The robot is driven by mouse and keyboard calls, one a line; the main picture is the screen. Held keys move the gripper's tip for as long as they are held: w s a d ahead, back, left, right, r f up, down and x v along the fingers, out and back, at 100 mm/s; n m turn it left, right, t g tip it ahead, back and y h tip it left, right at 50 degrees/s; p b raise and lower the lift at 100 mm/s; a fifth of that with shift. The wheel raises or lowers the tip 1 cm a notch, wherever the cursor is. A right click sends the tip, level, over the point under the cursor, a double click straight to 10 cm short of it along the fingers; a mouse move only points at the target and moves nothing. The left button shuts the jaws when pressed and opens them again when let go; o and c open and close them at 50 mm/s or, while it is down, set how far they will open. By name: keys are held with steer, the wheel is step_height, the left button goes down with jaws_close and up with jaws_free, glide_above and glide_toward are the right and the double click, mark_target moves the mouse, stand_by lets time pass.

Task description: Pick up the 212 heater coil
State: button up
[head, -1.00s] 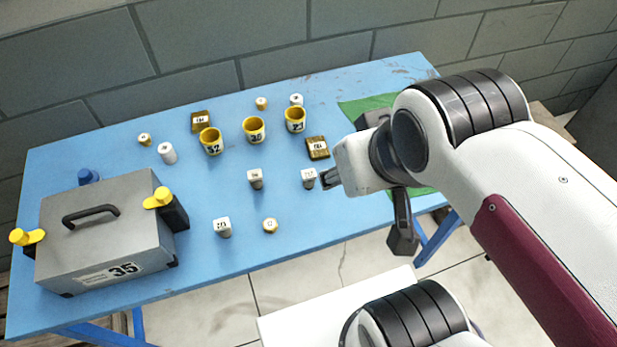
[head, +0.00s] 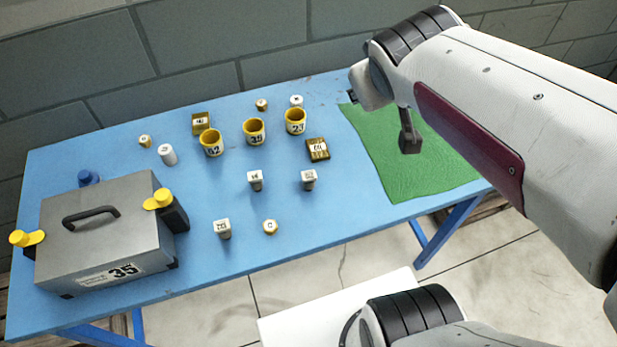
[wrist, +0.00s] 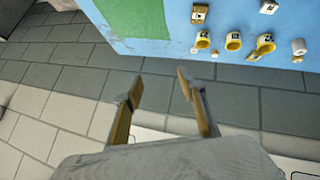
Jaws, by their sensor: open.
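Several small white-topped parts with printed tags stand on the blue table (head: 320,235). One at the front (head: 223,228) has a tag that looks like three digits, but I cannot read it surely as 212. Similar square-topped parts stand at the middle (head: 255,180) and right of it (head: 308,180); their tags are too small to read. I cannot tell which is the 212 heater coil. My gripper (wrist: 158,85) is open and empty, its two fingers apart in the wrist view. In the head view it is mostly hidden behind my arm, up at the right, away from these parts.
Three yellow cups (head: 254,131) stand mid-table, with brown blocks (head: 318,150) (head: 201,123) and small round pieces around them. A grey box (head: 98,235) marked 35 fills the left end. A green mat (head: 440,175) lies bare at the right. A block wall is behind.

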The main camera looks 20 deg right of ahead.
steer(key=w+d+n+t, duration=0.15)
steer(key=w+d, duration=0.25)
steer(key=w, duration=0.4)
steer(key=w+d+f+n+t+y, duration=0.15)
steer(key=w+f+n, duration=0.3)
steer(key=w, duration=0.45)
steer(key=n+g+y, duration=0.6)
steer(key=n+y, duration=0.1)
steer(key=y, duration=0.6)
glide_toward(309, 182)
steer(key=shift+h, duration=0.25)
steer(key=w, duration=0.9)
steer(key=shift+w+d+f, duration=0.25)
steer(key=shift+d+f, duration=0.1)
steer(key=s+y, duration=0.1)
steer(key=s, duration=0.1)
steer(key=s+f+g, duration=0.1)
steer(key=s, duration=0.1)
steer(key=s+a+n+g+y, duration=0.1)
steer(key=s, duration=0.1)
steer(key=shift+s+a+f+y, duration=0.1)
steer(key=shift+f+y, duration=0.2)
steer(key=shift+a, duration=0.1)
steer(key=shift+x, duration=1.2)
